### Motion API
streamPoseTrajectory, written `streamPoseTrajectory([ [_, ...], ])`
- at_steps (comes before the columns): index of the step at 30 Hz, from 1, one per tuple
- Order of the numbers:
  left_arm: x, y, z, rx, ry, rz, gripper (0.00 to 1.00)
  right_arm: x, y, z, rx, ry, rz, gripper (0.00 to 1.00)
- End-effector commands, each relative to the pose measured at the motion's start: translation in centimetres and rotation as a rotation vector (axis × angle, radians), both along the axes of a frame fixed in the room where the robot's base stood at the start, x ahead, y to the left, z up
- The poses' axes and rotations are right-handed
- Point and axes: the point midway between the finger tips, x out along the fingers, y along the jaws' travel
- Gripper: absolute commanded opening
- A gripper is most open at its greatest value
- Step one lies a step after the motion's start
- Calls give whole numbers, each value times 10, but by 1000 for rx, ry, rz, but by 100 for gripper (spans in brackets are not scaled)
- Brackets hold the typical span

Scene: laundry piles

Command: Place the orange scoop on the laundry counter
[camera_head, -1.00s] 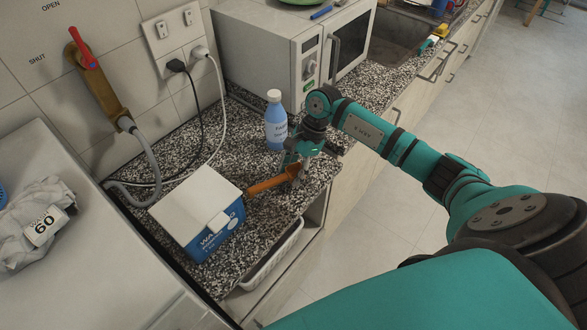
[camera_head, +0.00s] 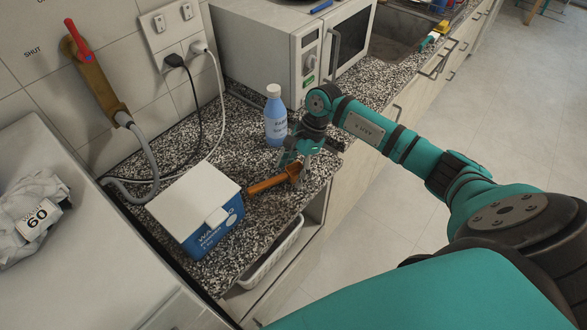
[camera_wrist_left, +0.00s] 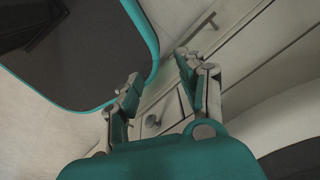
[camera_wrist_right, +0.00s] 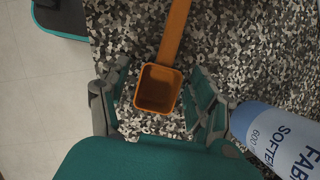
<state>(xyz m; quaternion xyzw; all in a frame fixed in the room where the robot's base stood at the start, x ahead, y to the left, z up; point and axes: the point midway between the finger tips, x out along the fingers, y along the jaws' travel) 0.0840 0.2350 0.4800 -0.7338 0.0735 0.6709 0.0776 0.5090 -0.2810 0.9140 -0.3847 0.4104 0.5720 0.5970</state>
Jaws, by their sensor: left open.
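The orange scoop (camera_head: 270,184) lies on the speckled laundry counter (camera_head: 255,228), its handle end close to the blue and white box. In the right wrist view its square cup (camera_wrist_right: 158,89) sits between my right fingers, with the handle running away up the picture. My right gripper (camera_head: 298,168) is just above the cup; its fingers stand apart with gaps on both sides of it. My left gripper (camera_wrist_left: 158,85) is open and empty in the left wrist view, away from the counter top and in front of cabinet fronts. It is not in the head view.
The washing box (camera_head: 200,212) stands at the scoop's left. A blue softener bottle (camera_head: 275,118) stands close behind my right gripper, also in the right wrist view (camera_wrist_right: 285,140). A microwave (camera_head: 280,50) and cables are further back. A bagged item (camera_head: 32,215) lies on the white surface at left.

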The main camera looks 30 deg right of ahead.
Motion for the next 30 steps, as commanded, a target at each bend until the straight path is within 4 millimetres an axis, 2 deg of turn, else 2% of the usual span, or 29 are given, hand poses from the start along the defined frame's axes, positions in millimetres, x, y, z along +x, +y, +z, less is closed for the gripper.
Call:
streamPoseTrajectory([
  [5,0,0,3,0,-1,-1,40,0,0,2,1,0,0,63],
  [10,1,0,23,0,-1,-1,40,0,1,19,3,0,0,63],
  [12,1,0,10,-1,-3,-1,40,2,-7,24,-3,-5,0,63],
  [15,2,0,2,-1,-4,-2,40,1,-15,45,-3,-7,1,63],
  [24,2,0,-14,-1,-4,-2,40,0,-37,104,-1,-4,-1,63],
  [30,1,0,-17,0,-3,-2,40,-1,-43,121,0,-1,1,63],
])
